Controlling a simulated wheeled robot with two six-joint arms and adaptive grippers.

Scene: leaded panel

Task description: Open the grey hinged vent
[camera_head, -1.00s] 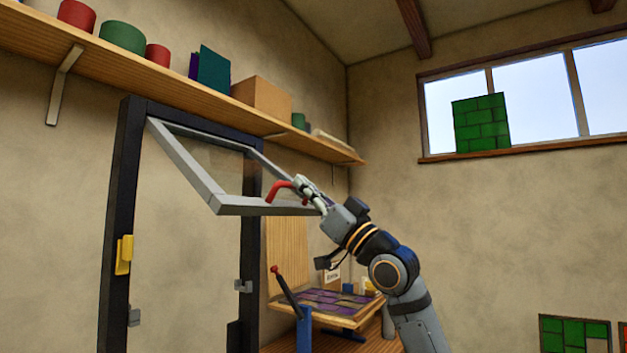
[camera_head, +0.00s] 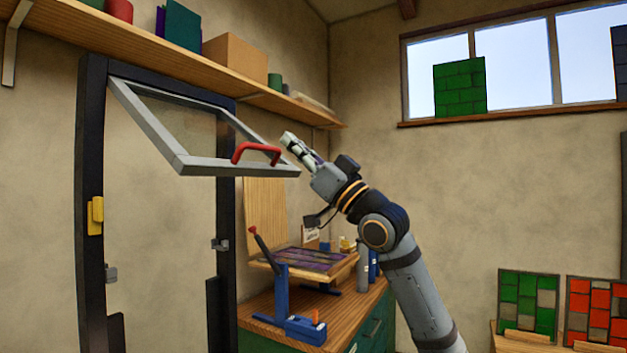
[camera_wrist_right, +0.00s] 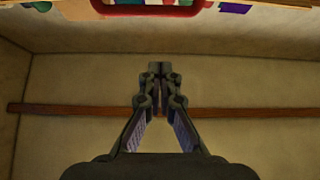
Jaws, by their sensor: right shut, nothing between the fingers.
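The grey hinged vent (camera_head: 165,140) is a square frame hung in the upper part of a dark upright frame (camera_head: 91,200). It is swung out, its lower edge raised toward me. A red handle (camera_head: 256,151) is on its lower bar. My right gripper (camera_head: 289,139) is shut and empty just right of the handle, apart from it in the head view. In the right wrist view the shut fingertips (camera_wrist_right: 160,68) have nothing between them, and a red handle (camera_wrist_right: 150,8) shows at the top edge. My left gripper is not in view.
A shelf (camera_head: 170,66) with boxes and pots runs above the vent. A wooden bench (camera_head: 265,312) with a blue clamp stand (camera_head: 282,290) and a leaded panel (camera_head: 305,260) is below.

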